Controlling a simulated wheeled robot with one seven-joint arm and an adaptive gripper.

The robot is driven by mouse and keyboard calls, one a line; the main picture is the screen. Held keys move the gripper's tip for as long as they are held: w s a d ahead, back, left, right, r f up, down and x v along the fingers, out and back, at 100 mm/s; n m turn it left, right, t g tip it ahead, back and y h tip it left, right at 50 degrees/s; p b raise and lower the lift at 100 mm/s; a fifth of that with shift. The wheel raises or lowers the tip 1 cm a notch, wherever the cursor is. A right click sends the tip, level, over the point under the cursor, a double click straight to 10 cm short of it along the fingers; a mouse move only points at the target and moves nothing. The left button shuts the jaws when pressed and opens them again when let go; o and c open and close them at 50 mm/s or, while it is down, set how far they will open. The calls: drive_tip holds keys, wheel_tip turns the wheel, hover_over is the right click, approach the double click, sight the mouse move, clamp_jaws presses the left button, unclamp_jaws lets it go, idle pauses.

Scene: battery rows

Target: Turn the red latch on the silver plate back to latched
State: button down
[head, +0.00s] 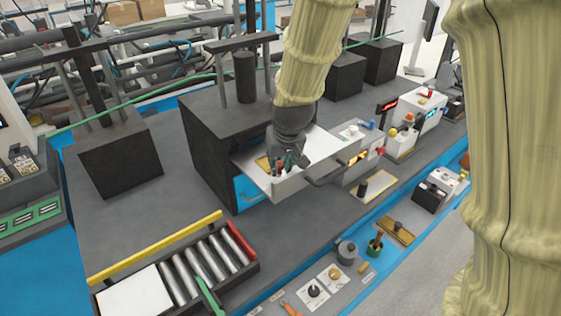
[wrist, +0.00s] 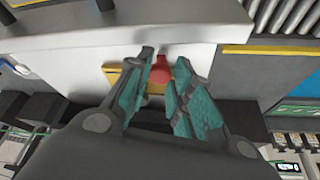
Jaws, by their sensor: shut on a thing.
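The red latch (wrist: 158,76) shows in the wrist view between my two teal-padded fingers. It sits in front of a small orange-yellow piece (wrist: 111,75) on the pale silver plate (wrist: 200,62). My gripper (wrist: 166,62) is shut on the latch, and the fingers hide part of it, so its exact angle is hard to tell. In the head view my gripper (head: 284,164) reaches down over a pale open tray-like unit (head: 262,183) at the front of a dark block. The latch is mostly hidden there by the fingers.
A dark block (head: 217,108) stands behind my gripper. A dark handle (head: 330,175) sticks out to the right. A roller rack (head: 190,262) lies at the front left. Small instruments (head: 400,140) stand on the right.

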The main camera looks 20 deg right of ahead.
drive_tip(key=shift+w+r, duration=0.1)
idle(0.5)
drive_tip(key=c, duration=1.2)
unclamp_jaws()
drive_tip(key=shift+d, duration=0.15)
drive_tip(key=v, duration=0.7)
drive_tip(key=shift+s+r, duration=0.15)
drive_tip(key=shift+s, duration=0.1)
